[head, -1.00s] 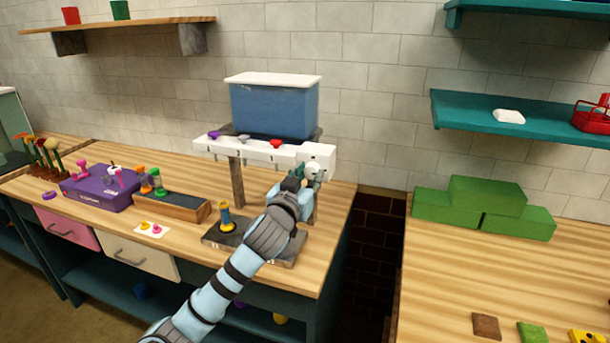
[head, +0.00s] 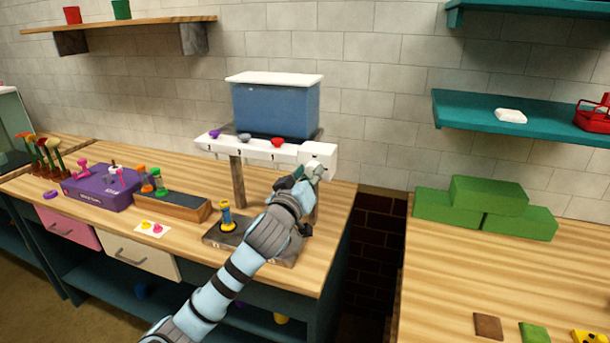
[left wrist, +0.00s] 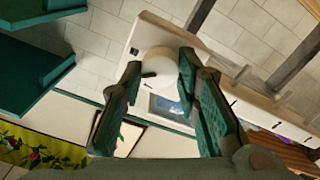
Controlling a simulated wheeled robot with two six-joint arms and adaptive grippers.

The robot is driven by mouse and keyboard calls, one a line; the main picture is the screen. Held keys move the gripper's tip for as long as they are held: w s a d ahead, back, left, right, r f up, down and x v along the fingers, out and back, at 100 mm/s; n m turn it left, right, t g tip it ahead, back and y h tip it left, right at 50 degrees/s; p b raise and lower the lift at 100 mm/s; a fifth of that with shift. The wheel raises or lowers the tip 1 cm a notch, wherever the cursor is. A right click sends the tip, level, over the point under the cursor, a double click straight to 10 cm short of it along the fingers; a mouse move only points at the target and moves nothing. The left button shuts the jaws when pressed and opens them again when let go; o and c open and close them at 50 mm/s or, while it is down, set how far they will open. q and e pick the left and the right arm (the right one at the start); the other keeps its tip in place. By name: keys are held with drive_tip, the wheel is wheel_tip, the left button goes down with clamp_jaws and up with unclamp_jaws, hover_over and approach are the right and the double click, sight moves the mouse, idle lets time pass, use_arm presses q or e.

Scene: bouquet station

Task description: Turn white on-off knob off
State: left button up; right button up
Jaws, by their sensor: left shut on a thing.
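The white on-off knob (left wrist: 161,64) sits on a white panel (left wrist: 138,40) and carries a short dark mark on its face. In the head view that panel (head: 320,152) is the right end of the white dispenser bar (head: 263,152), and my gripper largely hides the knob. My left gripper (head: 311,174) reaches up to the panel from below. In the left wrist view its two fingers (left wrist: 160,77) stand on either side of the knob and are shut on it. My right gripper is not in view.
A blue tank (head: 275,108) with a white lid stands above the bar. Below is a dark base (head: 271,249) with a yellow-and-blue piece (head: 227,217). A purple box (head: 98,189) and wooden tray (head: 172,205) lie left. Green blocks (head: 485,210) stand on the right table.

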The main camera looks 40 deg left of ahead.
use_arm(q)
drive_tip(key=shift+f+n+b, duration=0.15)
drive_tip(key=shift+n+b, duration=1.8)
drive_tip(key=shift+n, duration=4.35)
drive_tip(key=o, duration=1)
drive_tip(key=shift+o, duration=1)
drive_tip(key=shift+a, duration=0.1)
